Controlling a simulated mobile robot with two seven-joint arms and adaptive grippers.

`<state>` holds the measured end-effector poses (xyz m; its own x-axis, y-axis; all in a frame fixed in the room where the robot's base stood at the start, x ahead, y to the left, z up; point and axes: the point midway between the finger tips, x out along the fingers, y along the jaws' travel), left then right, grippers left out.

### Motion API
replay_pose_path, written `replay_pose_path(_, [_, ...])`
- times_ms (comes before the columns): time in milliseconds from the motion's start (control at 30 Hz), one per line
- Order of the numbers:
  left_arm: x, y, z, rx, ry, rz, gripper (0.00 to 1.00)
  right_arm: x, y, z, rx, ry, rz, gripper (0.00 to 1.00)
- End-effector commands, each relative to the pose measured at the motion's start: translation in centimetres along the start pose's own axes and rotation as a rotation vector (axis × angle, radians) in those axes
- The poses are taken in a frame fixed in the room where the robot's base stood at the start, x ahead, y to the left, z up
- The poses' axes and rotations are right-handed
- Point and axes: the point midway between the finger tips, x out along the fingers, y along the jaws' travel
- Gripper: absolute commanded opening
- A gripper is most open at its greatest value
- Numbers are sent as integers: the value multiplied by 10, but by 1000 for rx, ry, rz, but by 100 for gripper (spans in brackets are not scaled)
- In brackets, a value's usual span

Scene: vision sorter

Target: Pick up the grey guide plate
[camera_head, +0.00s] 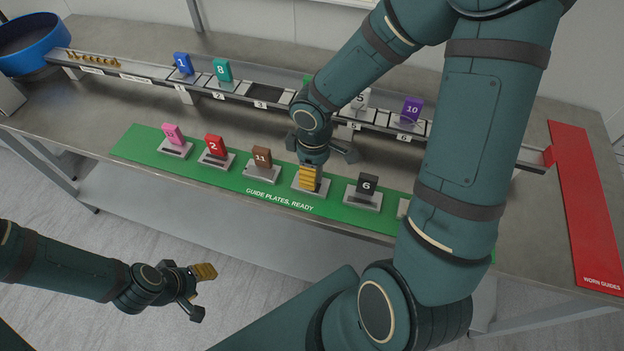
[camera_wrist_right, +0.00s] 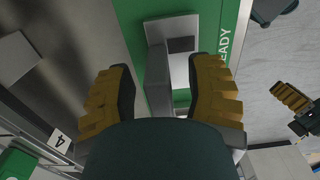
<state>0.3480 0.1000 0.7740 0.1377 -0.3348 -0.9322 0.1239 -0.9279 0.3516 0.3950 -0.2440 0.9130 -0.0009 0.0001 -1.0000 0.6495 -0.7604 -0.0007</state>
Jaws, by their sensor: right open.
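The grey guide plate (camera_wrist_right: 160,80) stands upright on its light stand in the right wrist view, between the two yellow-padded fingers of my right gripper (camera_wrist_right: 167,72). The fingers are open, with gaps beside the plate. In the head view, my right gripper (camera_head: 309,178) is over the stand (camera_head: 312,189) between the brown 11 plate and the black 6 plate, and it hides the grey plate there. My left gripper (camera_head: 203,290) looks open and empty, low in front of the table; one of its yellow fingers shows in the right wrist view (camera_wrist_right: 291,97).
The green mat (camera_head: 142,147) also carries pink, red 2, brown 11 (camera_head: 262,159) and black 6 (camera_head: 367,184) plates on stands. Behind runs the rail with blue 1 (camera_head: 182,63), teal 8 (camera_head: 222,70) and purple 10 (camera_head: 412,109) plates. A red mat (camera_head: 580,200) lies at right.

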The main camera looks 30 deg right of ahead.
Motion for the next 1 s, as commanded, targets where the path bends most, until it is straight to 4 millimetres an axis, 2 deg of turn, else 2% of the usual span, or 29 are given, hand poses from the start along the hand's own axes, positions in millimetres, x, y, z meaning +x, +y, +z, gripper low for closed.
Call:
replay_pose_path(100, [4, -2, 2, 1, -3, 0, 47, 10, 0, 0, -1, 0, 0, 53])
replay_pose_path(333, [3, -1, 2, 1, -4, 0, 47, 10, 0, 0, 0, 1, 1, 53])
replay_pose_path(367, [3, -1, 2, 1, -4, 0, 47, 10, 0, 0, 0, 1, 1, 55])
replay_pose_path(500, [3, -1, 2, 1, -4, 0, 47, 10, 0, 0, 0, 1, 1, 6])
replay_pose_path(533, [3, -1, 2, 1, -4, 0, 47, 10, 0, -1, 0, 1, 1, 0])
replay_pose_path(1000, [3, -1, 2, 1, -4, 0, 47, 10, 0, -1, 0, 1, 0, 0])
